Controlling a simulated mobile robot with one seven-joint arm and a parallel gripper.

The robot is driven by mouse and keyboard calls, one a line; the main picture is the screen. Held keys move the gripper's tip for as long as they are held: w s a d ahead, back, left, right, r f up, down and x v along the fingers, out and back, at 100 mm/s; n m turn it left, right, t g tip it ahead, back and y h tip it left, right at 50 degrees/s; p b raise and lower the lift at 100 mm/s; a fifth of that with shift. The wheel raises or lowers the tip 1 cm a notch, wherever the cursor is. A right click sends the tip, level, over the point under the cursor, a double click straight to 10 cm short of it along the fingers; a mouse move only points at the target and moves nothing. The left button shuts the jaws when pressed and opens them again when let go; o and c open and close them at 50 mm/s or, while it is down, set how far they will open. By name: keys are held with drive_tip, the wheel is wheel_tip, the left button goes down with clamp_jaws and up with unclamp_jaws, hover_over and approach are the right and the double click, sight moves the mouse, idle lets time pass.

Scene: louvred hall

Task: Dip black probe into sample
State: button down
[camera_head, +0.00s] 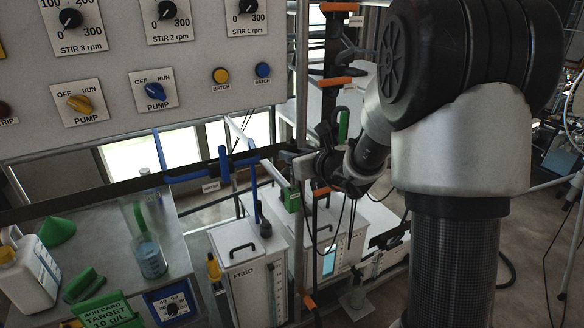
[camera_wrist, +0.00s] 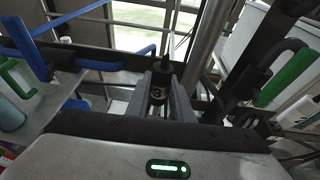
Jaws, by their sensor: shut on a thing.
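My gripper (camera_head: 292,154) is at the dark horizontal rail, right of the blue holder. In the wrist view its two grey fingers (camera_wrist: 159,97) are shut on a dark cylindrical piece, which I take to be the black probe (camera_wrist: 158,88). Its lower part is hidden by the fingers and my gripper body. A beaker with blue liquid (camera_head: 151,261), possibly the sample, stands on the bench at the left, well away from my gripper. I cannot tell for certain that it is the sample.
A blue holder (camera_head: 222,165) sits on the rail (camera_head: 110,187). A white FEED tank (camera_head: 247,262) stands below my gripper. A metal post (camera_head: 301,90) rises close by.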

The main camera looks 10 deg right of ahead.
wheel_tip(320, 180, up, 7)
drive_tip(key=p, duration=0.3)
drive_tip(key=shift+f+p, duration=0.2)
drive_tip(key=shift+p, duration=0.15)
drive_tip(key=shift+f, duration=0.15)
